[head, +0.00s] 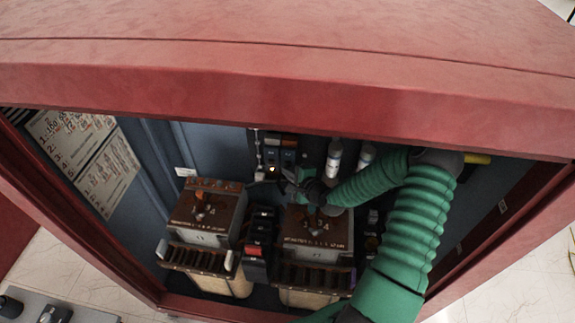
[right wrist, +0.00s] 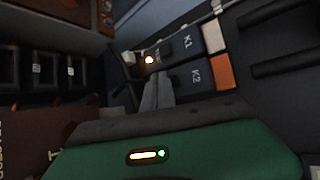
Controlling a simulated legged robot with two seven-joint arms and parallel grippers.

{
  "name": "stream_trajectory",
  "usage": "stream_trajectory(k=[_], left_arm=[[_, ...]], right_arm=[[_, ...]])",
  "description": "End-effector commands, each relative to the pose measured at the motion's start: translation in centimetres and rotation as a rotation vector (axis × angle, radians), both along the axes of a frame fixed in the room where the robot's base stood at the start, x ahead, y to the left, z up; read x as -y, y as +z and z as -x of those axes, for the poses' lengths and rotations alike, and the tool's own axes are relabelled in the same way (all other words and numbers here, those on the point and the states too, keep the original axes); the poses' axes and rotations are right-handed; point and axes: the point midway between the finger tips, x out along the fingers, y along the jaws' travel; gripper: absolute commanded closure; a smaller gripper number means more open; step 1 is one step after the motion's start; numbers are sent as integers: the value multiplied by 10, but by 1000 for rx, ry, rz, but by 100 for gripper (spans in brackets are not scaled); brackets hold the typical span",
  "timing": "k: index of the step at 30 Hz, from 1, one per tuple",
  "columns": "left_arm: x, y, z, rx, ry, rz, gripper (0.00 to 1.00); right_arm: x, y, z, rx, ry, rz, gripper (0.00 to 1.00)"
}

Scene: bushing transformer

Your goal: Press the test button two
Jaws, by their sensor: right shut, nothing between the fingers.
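The small control panel (head: 279,148) is on the back wall inside the red cabinet. In the right wrist view it shows dark modules labelled K1 (right wrist: 187,42) and K2 (right wrist: 195,76). A small lit lamp (right wrist: 150,59) glows beside the K1 module; the glow also shows in the head view. My right gripper (head: 289,177) reaches in from the right in a green sleeve, close to the panel. In the right wrist view its fingers (right wrist: 158,80) are together and empty, tips at the K2 module's left side. Contact cannot be told. No button marked two is readable. My left gripper is not in view.
Two brown-topped transformer units (head: 207,212) (head: 318,232) stand below the panel, with black and red blocks (head: 258,240) between them. White cylinders (head: 334,158) are right of the panel. The red cabinet's top edge (head: 280,98) overhangs the opening. A written sheet (head: 85,150) hangs at left.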

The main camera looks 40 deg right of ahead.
Motion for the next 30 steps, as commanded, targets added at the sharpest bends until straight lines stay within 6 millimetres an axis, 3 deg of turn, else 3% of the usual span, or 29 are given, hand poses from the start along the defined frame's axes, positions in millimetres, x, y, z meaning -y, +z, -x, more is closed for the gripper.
stream_trajectory(k=[30], left_arm=[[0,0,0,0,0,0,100]], right_arm=[[8,0,-6,1,0,1,100]])
